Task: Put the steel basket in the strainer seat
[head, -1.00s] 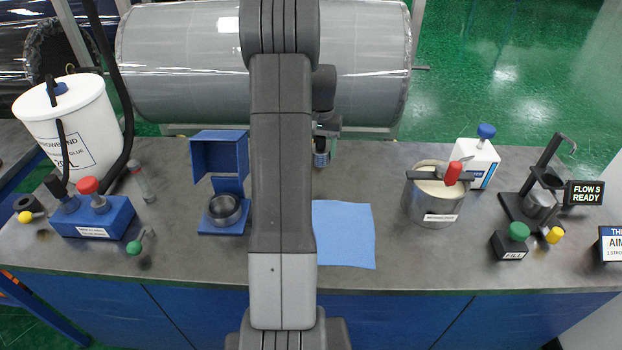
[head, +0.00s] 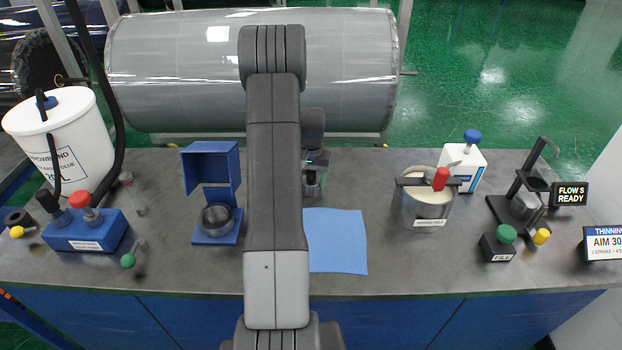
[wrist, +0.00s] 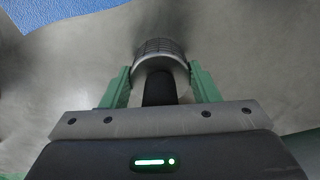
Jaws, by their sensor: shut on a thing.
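My gripper (wrist: 160,75) is shut on the steel basket (wrist: 160,48), a small grey cylinder with a ribbed or mesh band, between its green fingers in the wrist view. In the head view the basket (head: 312,190) shows just right of my arm, behind the blue cloth. I cannot tell whether it touches the bench. Left of my arm stands a blue fixture (head: 211,165) with a raised hood. A round steel cup (head: 217,217) sits on its base and looks like the strainer seat; its inside is dark. My arm hides the bench between cup and basket.
The blue cloth (head: 335,242) lies flat right of my arm. A labelled pot (head: 430,205) and white bottle (head: 464,165) stand farther right. A blue block with knobs (head: 85,235) and white bucket (head: 60,140) are left. The raised hood is an obstacle above the cup.

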